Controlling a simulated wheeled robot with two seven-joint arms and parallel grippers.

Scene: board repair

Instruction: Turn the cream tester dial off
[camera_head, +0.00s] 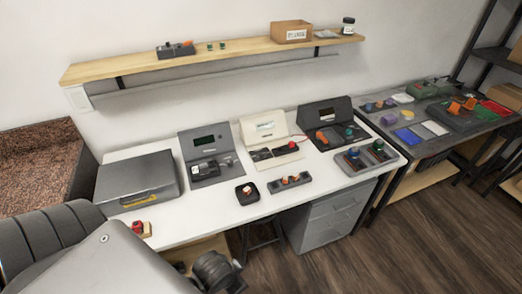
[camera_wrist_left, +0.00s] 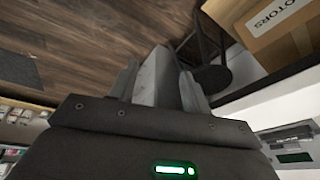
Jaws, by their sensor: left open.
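The cream tester (camera_head: 262,128) stands on the white bench between two dark testers in the head view. A small red part (camera_head: 292,145) shows at the right of that strip. I cannot tell whether it is the dial, nor how the dial is set. My left gripper (camera_wrist_left: 160,82) is open in the left wrist view, with its fingers over the floor and away from the tester. My right gripper is not in view.
A grey case (camera_head: 138,180) lies at the bench's left end. A dark tester (camera_head: 210,150) and a black tester (camera_head: 332,120) flank the cream one. Small trays (camera_head: 290,183) lie in front. A wooden shelf (camera_head: 215,57) hangs above. A cardboard box (camera_wrist_left: 275,30) shows in the wrist view.

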